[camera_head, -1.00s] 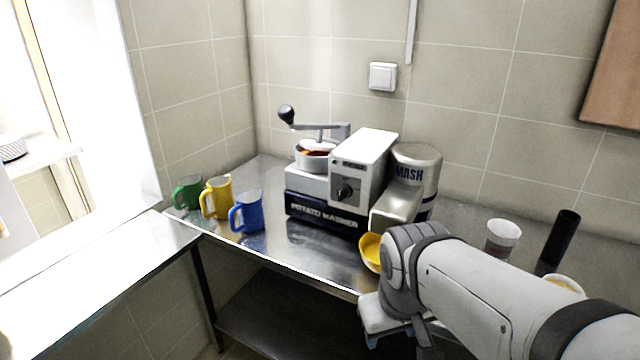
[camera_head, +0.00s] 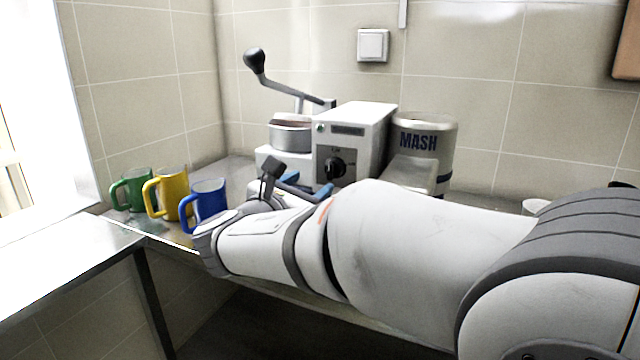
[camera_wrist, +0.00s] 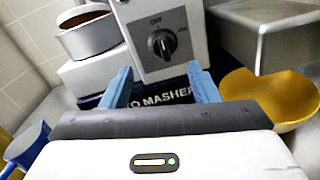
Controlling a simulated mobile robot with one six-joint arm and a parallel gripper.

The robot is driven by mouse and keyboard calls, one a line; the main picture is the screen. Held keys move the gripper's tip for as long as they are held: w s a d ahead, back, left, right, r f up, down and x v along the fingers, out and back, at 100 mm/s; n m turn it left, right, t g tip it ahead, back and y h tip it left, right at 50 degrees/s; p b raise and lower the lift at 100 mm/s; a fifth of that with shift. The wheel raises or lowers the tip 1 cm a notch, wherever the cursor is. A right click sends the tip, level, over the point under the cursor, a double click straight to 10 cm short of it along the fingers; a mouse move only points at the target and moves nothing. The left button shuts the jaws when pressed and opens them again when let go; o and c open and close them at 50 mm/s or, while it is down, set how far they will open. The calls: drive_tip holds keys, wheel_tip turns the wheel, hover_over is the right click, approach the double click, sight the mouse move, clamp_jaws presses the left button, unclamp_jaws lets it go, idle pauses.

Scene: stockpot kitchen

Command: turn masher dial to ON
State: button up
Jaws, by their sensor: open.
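The potato masher (camera_head: 370,135) stands on the steel counter against the tiled wall. My gripper (camera_head: 305,185) is in front of the masher, below the dial. In the wrist view my gripper (camera_wrist: 160,86) has its blue fingers spread apart with nothing between them. The dial lies beyond the fingertips, not touched.
Green (camera_head: 133,189), yellow (camera_head: 166,193) and blue (camera_head: 207,203) mugs stand left of my gripper. A metal pot (camera_head: 291,135) with a crank arm sits on the masher's left. A yellow bowl (camera_wrist: 262,92) is below the spout at right. The MASH canister (camera_head: 428,140) stands at right.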

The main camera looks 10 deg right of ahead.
sight(328, 173)
drive_tip(key=b+x, duration=0.1)
drive_tip(key=x, duration=0.6)
drive_tip(key=shift+w+d, duration=0.15)
drive_tip(key=shift+d, duration=0.2)
drive_tip(key=shift+d, duration=0.1)
drive_tip(key=c, duration=1)
